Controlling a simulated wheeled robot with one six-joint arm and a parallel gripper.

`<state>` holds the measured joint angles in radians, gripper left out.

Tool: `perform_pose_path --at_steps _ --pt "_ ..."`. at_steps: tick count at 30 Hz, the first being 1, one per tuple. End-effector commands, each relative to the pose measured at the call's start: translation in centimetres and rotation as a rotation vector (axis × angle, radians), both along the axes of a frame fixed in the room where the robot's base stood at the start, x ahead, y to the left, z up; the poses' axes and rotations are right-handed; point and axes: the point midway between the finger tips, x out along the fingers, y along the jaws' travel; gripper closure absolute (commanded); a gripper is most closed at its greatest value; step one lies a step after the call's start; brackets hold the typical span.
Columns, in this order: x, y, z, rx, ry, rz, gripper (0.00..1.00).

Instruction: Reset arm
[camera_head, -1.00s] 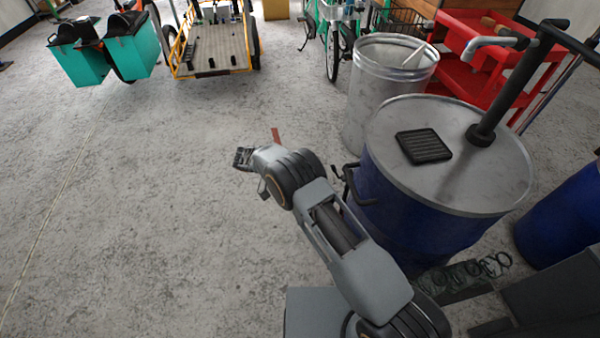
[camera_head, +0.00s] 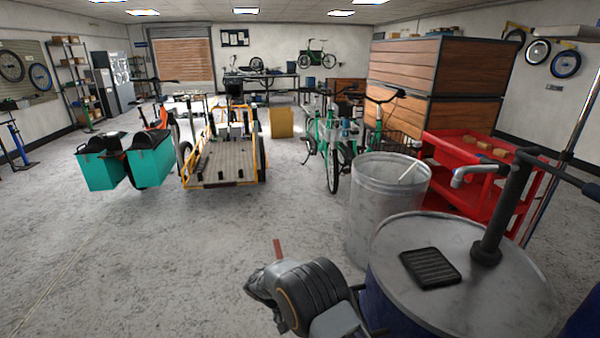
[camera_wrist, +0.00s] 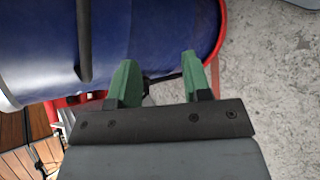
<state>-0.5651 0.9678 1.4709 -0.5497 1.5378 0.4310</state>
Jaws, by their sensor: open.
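My arm shows at the bottom centre of the head view, with its wrist end (camera_head: 262,285) left of the blue drum with a grey lid (camera_head: 395,255). The fingers cannot be made out there. In the wrist view my gripper (camera_wrist: 158,78) has two green fingers standing apart, with nothing held between them. A large blue rounded surface (camera_wrist: 150,35) with a red edge lies beyond the fingertips. I cannot tell whether they touch it.
A grey metal bin (camera_head: 385,205) stands behind the drum, and a red cart (camera_head: 450,185) stands at the right. A cargo bike with a wooden bed (camera_head: 222,165) and teal boxes (camera_head: 150,165) are farther off. The floor (camera_head: 130,265) at the left is clear.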

Motion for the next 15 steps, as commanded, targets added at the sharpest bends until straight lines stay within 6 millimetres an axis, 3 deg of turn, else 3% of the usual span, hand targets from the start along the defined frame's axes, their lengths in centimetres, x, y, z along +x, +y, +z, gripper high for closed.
perform_pose_path --at_steps 1,8,15 --pt "-0.5 -0.6 2.0 0.072 0.012 -0.008 0.56" --pt "-3.8 -3.2 9.6 0.424 -0.008 -0.039 0.56" --pt "-7.9 -6.4 18.0 0.705 -0.180 -0.085 0.56"
